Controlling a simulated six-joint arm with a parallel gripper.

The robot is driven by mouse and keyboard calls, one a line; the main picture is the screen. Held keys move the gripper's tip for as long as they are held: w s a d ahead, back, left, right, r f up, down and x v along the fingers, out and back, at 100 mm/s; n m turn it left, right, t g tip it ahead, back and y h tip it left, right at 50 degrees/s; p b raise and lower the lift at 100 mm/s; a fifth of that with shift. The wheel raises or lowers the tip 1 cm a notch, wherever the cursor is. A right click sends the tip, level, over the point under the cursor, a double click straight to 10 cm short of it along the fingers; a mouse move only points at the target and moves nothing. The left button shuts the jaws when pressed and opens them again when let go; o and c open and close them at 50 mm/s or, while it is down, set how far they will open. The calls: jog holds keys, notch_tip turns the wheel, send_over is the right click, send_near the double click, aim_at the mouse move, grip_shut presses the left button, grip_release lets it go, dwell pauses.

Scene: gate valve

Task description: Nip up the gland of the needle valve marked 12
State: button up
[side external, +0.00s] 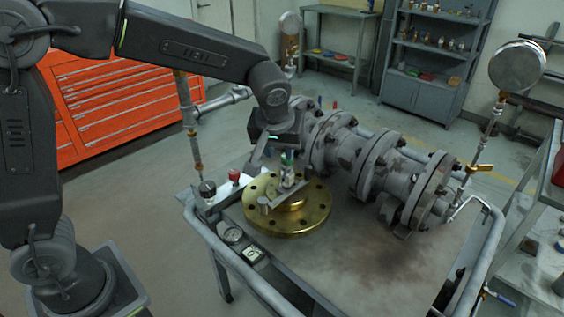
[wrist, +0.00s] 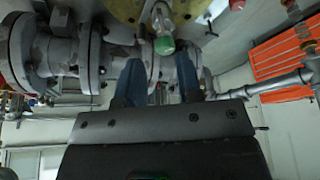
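A small upright metal fitting with a green top (side external: 287,160) stands over the brass flange (side external: 312,215); I take it for a needle valve, but no number 12 is legible. In the wrist view its green end (wrist: 164,47) lies just ahead of the gap between my fingertips. My gripper (wrist: 161,62) is open, with its two blue-grey fingers apart and nothing seen between them. In the side view my gripper (side external: 277,158) points down close to the fitting. The gland nut cannot be made out, and I cannot tell whether a finger touches the fitting.
A grey flanged pipe assembly (side external: 375,165) lies behind and right of the flange. A large gauge (side external: 517,66) rises at right. The cart's front right top is clear.

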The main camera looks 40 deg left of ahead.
jog(key=shift+v, duration=1.9)
jog(key=s+a+m+h, duration=0.1)
jog(key=s+a+m, duration=0.1)
jog(key=s, duration=0.8)
jog(key=s+a+r+m+t+h, duration=0.1)
jog(key=s+a+m, duration=0.2)
jog(key=s, duration=0.8)
jog(key=shift+s+r+m+t, duration=0.15)
jog(key=shift+r+m+t, duration=0.15)
jog(key=shift+m, duration=0.4)
jog(key=shift+a, duration=0.15)
